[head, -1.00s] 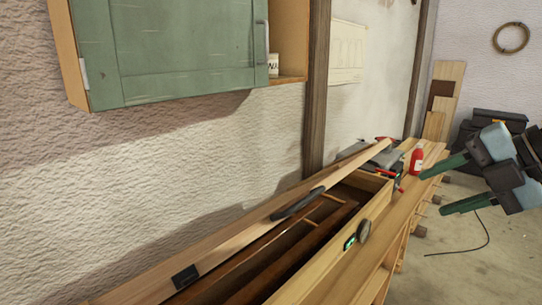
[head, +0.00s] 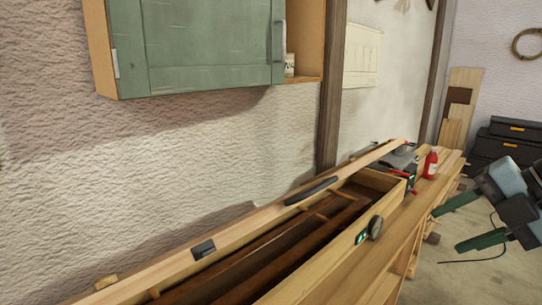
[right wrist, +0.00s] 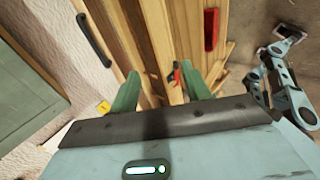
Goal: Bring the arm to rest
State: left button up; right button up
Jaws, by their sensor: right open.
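My right gripper (head: 446,231) is at the right edge of the head view, with its two green fingers spread apart and nothing between them. It hangs in the air to the right of the bench. In the right wrist view the same open gripper (right wrist: 160,72) shows its fingers over the wooden boards, empty. A long pale lath (head: 240,235) with a dark handle (head: 311,191) and a small black block (head: 204,249) lies along the back of a long open wooden box (head: 400,193).
A red bottle (head: 430,165) stands at the bench's far end, near tools. A green cabinet (head: 205,45) hangs on the wall above. Black cases (head: 510,138) stand at the back right. Floor near the gripper is open.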

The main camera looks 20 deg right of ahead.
jog(key=w+a+f+y, duration=0.6)
jog(key=w+a+f, duration=0.3)
jog(key=w+f, duration=0.25)
jog(key=w+a+f+m+t+y, duration=0.1)
jog(key=a+f+m+t, duration=0.35)
jog(key=f, duration=0.85)
jog(key=s+a+f+m+h, duration=0.25)
jog(key=f+m, duration=0.25)
jog(key=f, duration=0.3)
jog(key=s+a+f+m+h, duration=0.25)
jog(key=s+f+m, duration=0.2)
jog(key=f, duration=0.35)
pick_arm(q)
jog(key=shift+s+a+f+g+p, duration=0.1)
jog(key=shift+s+f+g+p, duration=0.25)
jog(key=shift+s+f, duration=0.5)
pick_arm(e)
jog(key=s+a+f+m+g+h, duration=0.2)
jog(key=s+f+m, duration=0.4)
jog(key=s+f, duration=0.6)
jog(key=s+g+h, duration=0.1)
jog(key=s, duration=0.2)
jog(key=shift+a+f+h, duration=0.3)
jog(key=shift+a+h, duration=0.1)
jog(key=shift+g, duration=0.25)
